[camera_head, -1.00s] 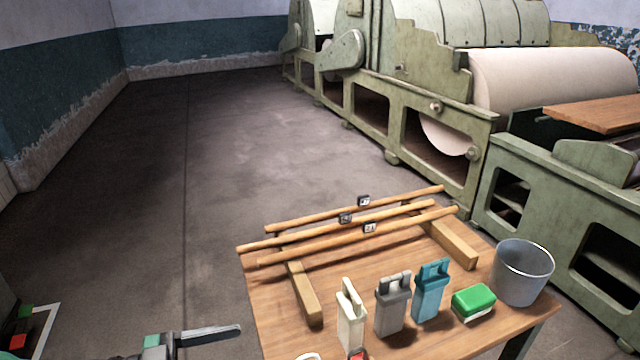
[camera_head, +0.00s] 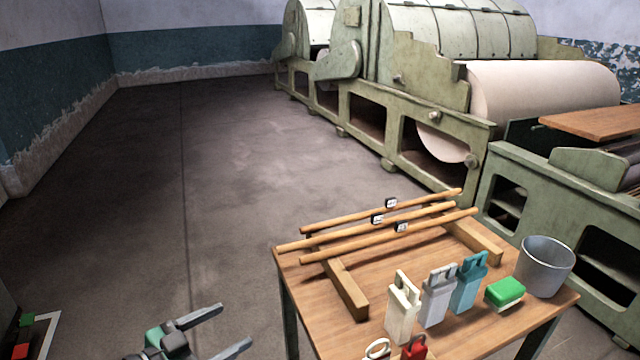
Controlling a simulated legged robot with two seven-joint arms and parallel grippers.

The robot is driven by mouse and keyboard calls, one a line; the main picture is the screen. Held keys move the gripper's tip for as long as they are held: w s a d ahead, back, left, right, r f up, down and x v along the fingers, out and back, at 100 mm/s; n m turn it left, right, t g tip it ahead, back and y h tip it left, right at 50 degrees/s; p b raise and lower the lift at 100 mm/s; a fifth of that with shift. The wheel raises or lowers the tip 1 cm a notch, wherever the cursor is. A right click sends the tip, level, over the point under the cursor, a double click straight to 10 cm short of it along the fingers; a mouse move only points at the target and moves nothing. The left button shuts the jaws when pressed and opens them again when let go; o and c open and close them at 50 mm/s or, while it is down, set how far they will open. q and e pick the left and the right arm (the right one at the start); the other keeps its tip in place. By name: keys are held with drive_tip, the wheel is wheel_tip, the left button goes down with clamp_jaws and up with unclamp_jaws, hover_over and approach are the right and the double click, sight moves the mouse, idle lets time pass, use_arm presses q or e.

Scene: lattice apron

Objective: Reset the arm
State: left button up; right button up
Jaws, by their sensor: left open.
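My left gripper (camera_head: 228,331) shows at the bottom of the head view, left of the wooden table (camera_head: 455,326). Its two grey fingers are spread apart with nothing between them. It is clear of the table and everything on it. The rest of my left arm is mostly cut off by the lower edge. My right gripper is not in view.
On the table, several wooden rods (camera_head: 380,217) with tags rest across two wooden blocks. A white (camera_head: 402,308), a grey (camera_head: 438,297) and a teal container (camera_head: 468,284), a green sponge (camera_head: 505,291), and a metal bucket (camera_head: 545,267) stand there.

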use_arm(q)
drive_tip(key=w+a+f+n+y, duration=0.2)
drive_tip(key=a+f+n+y, duration=0.4)
drive_tip(key=f+y, duration=0.25)
drive_tip(key=s+d+f+n+g+y, duration=0.1)
drive_tip(key=s+d+f+n+g, duration=0.1)
drive_tip(key=s+f+g, duration=0.35)
drive_tip(key=s+d+f+n+g+y, duration=0.1)
drive_tip(key=s+d+f+n+g, duration=0.1)
drive_tip(key=s, duration=0.7)
wheel_tip(320, 180, up, 19)
drive_tip(key=s+g+p, duration=0.1)
drive_tip(key=s+p, duration=0.1)
drive_tip(key=p, duration=1.7)
drive_tip(key=shift+d+p, duration=0.25)
drive_tip(key=shift+p, duration=0.1)
drive_tip(key=shift+h, duration=0.25)
